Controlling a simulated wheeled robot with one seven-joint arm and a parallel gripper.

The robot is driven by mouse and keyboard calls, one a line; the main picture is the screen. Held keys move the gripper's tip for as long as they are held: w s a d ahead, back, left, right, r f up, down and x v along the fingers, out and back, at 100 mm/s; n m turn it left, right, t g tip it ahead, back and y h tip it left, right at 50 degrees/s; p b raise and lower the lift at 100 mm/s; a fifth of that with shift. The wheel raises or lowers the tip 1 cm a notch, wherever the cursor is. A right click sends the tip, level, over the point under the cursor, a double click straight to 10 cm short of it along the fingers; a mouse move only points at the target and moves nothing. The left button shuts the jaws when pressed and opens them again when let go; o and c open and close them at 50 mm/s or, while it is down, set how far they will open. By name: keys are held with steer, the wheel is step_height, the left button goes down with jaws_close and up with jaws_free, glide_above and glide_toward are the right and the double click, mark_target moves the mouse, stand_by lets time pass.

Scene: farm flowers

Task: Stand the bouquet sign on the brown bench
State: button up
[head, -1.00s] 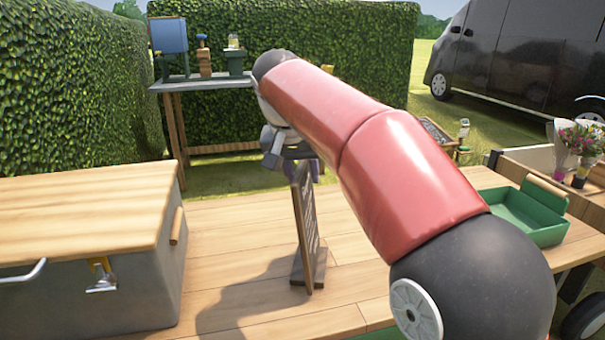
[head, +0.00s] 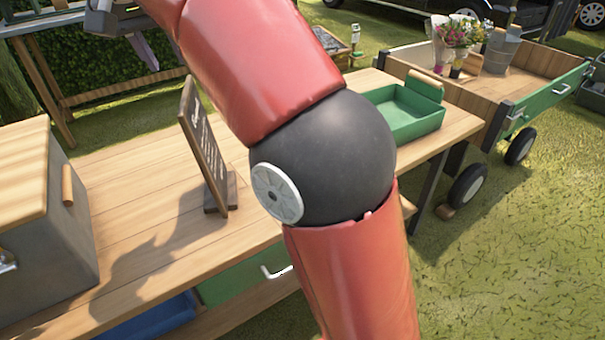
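The bouquet sign (head: 204,145), a dark board in a wooden frame with pale writing, stands on its small foot on the brown bench (head: 150,215). It leans back slightly and is seen at a steep angle. My gripper (head: 158,50) is at the top left, partly cut off by the frame and partly behind my arm. Its fingers look spread, with nothing seen between them. It appears above and apart from the sign's top edge.
A grey box with a wooden lid (head: 62,190) stands on the bench's left. A green tray (head: 405,115) sits at its right end. A wooden cart (head: 480,85) with flowers (head: 458,38) and a bucket (head: 500,50) stands beyond. Bare bench surrounds the sign.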

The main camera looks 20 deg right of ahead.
steer(key=s+d+f+n, duration=0.1)
steer(key=s+d+f, duration=0.25)
steer(key=d, duration=0.25)
steer(key=s+d+f, duration=0.3)
steer(key=s+d, duration=0.2)
steer(key=d, duration=0.1)
steer(key=s+d+f+y, duration=0.1)
steer(key=s+d+f, duration=0.2)
steer(key=s+f, duration=0.4)
steer(key=s+d+f+t, duration=0.1)
steer(key=s+d+f, duration=0.2)
steer(key=s+f, duration=0.4)
step_height(320, 180, down, 4)
steer(key=shift+d+f+y, duration=0.15)
steer(key=shift+d+y, duration=0.25)
steer(key=shift+d, duration=0.15)
